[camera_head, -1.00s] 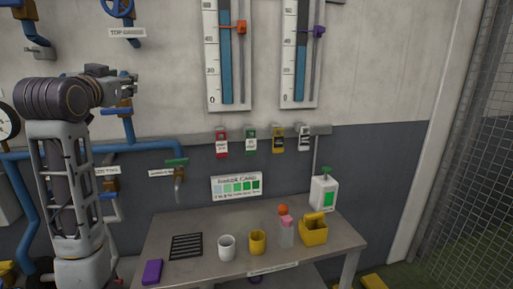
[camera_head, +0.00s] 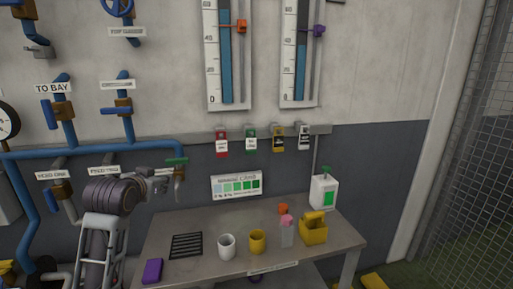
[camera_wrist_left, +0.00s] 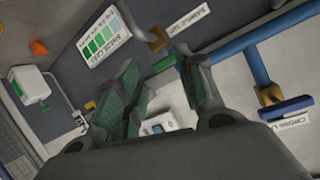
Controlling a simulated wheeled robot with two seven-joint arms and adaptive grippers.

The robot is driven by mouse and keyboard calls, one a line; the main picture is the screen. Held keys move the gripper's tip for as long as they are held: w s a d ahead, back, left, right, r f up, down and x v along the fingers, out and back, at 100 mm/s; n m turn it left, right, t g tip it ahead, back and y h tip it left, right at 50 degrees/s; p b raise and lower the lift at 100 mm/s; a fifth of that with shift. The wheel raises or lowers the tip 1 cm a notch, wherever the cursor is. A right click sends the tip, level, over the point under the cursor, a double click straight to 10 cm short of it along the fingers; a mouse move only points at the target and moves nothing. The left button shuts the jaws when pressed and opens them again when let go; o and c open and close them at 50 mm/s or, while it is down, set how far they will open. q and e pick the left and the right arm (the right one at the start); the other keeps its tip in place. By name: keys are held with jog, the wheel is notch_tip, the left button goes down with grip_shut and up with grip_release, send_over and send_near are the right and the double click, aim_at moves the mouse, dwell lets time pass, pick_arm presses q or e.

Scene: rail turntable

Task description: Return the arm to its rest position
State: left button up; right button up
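My left arm comes in from the lower left in the head view, bent over at a dark ribbed joint. My left gripper (camera_head: 167,183) is in front of the wall, beside the green-handled tap (camera_head: 177,165) in the picture and left of the marker card (camera_head: 236,185). In the left wrist view my left gripper (camera_wrist_left: 163,95) has its dark and green fingers apart, with nothing clearly held between them. My right arm and gripper are not in view.
Blue pipes (camera_head: 120,152) with valves run along the wall at the left.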

pick_arm(q)
jog(key=s+d+f+g, duration=0.2)
jog(key=s+f, duration=0.4)
jog(key=f, duration=0.4)
jog(key=s+d+f+g+h, duration=0.1)
jog(key=s+d+f+g, duration=0.15)
jog(key=s+f, duration=0.6)
jog(key=s+d+f+g, duration=0.1)
jog(key=s+f+g, duration=0.3)
jog(key=f, duration=0.8)
jog(key=s+d+f+g, duration=0.1)
jog(key=s+f, duration=0.2)
jog(key=s, duration=0.3)
jog(key=s+d+f+g, duration=0.1)
jog(key=s+f, duration=0.3)
jog(key=s, duration=0.3)
notch_tip(320, 180, down, 32)
jog(key=s, duration=0.2)
jog(key=s+a+f+g, duration=0.1)
jog(key=s+a+f, duration=0.1)
jog(key=s+f, duration=0.8)
jog(key=s+a+f+g, duration=0.1)
jog(key=s+a+f, duration=0.1)
jog(key=s+f, duration=0.8)
jog(key=s, duration=0.2)
jog(key=shift+s+f, duration=0.2)
jog(key=shift+s, duration=0.15)
jog(key=shift+s, duration=0.1)
